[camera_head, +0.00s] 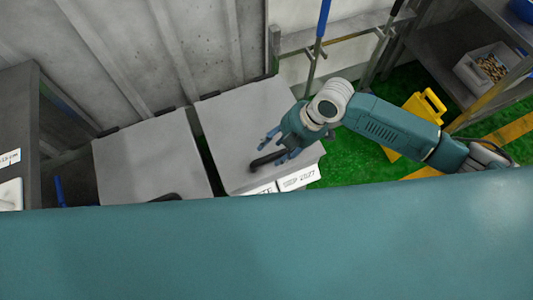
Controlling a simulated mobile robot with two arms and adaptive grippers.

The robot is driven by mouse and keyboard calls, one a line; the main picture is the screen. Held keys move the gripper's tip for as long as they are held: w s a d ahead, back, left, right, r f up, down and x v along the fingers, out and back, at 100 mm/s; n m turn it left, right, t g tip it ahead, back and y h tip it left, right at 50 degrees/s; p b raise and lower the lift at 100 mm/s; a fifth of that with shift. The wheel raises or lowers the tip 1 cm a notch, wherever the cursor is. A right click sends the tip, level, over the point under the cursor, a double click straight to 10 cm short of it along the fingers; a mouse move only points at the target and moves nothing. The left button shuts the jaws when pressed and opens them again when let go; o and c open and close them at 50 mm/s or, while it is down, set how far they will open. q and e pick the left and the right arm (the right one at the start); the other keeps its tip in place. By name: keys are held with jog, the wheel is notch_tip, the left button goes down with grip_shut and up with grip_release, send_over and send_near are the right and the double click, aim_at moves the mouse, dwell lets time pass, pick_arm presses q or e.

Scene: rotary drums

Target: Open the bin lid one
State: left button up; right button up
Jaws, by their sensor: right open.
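Two bins with flat grey lids stand side by side against the wall, the left lid (150,158) and the right lid (240,112). Both lids look shut. A dark curved handle (262,161) is at the front edge of the right lid. My right gripper (272,147) is open, with its bluish fingers over the right lid's front edge, close by that handle. I cannot tell whether they touch it. Another dark handle (166,197) shows at the left lid's front edge, partly hidden by my body. My left gripper is not in view.
White labels (298,178) with print are on the right bin's front. A shelf with a grey box (487,69) is at the upper right, and a dark cabinet (18,130) at the left.

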aim_at(265, 157)
jog(key=x, duration=0.6)
jog(key=shift+r, duration=0.1)
grip_shut()
